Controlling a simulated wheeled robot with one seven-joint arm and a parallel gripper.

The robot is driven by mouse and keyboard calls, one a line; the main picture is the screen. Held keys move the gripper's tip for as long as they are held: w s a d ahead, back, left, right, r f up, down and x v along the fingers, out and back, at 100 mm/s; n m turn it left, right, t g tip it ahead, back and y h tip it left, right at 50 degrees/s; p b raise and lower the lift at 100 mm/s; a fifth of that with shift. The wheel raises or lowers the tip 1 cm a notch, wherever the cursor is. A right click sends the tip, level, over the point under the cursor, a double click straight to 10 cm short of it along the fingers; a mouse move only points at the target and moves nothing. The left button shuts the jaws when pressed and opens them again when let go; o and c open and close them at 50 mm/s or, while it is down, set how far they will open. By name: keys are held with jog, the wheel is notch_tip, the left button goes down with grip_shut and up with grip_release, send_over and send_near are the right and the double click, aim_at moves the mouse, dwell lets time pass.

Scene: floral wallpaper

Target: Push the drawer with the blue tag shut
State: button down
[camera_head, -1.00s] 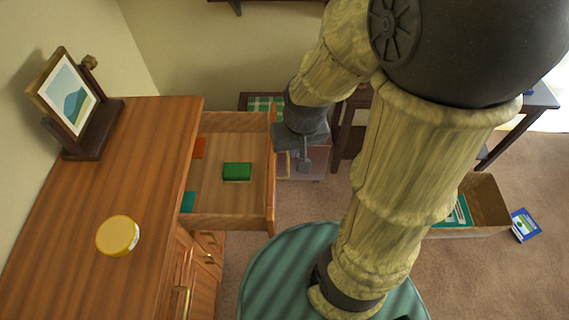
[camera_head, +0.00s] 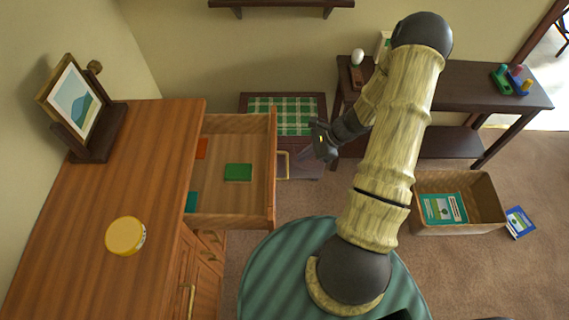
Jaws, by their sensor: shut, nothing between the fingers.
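One wooden drawer (camera_head: 222,221) stands pulled out to the right from the top of the wooden cabinet (camera_head: 95,235). Its front panel faces right and carries a metal handle (camera_head: 284,166). I see no blue tag; the outer face of the front is mostly hidden from this view. Inside lie a green box (camera_head: 238,172), an orange item (camera_head: 202,148) and a teal item (camera_head: 191,202). My gripper (camera_head: 305,153) is shut and empty, just right of the handle. I cannot tell whether it touches the handle.
Below the open drawer, other drawers with handles (camera_head: 188,302) look closed. A picture frame (camera_head: 80,103) and a yellow-lidded jar (camera_head: 125,236) stand on the cabinet. A checked-top stool (camera_head: 290,116), a dark table (camera_head: 465,88) and a box (camera_head: 480,196) stand to the right.

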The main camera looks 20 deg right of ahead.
jog(key=shift+w+d+f+m+t, duration=0.2)
jog(key=shift+f+m, duration=0.2)
jog(key=shift+w+d+f+m+t, duration=0.15)
jog(key=shift+d+f+m+t, duration=0.05)
jog(key=shift+f+m, duration=0.2)
jog(key=p+x, duration=0.1)
jog(key=x, duration=0.9)
jog(key=shift+a, duration=0.15)
jog(key=shift+r, duration=0.15)
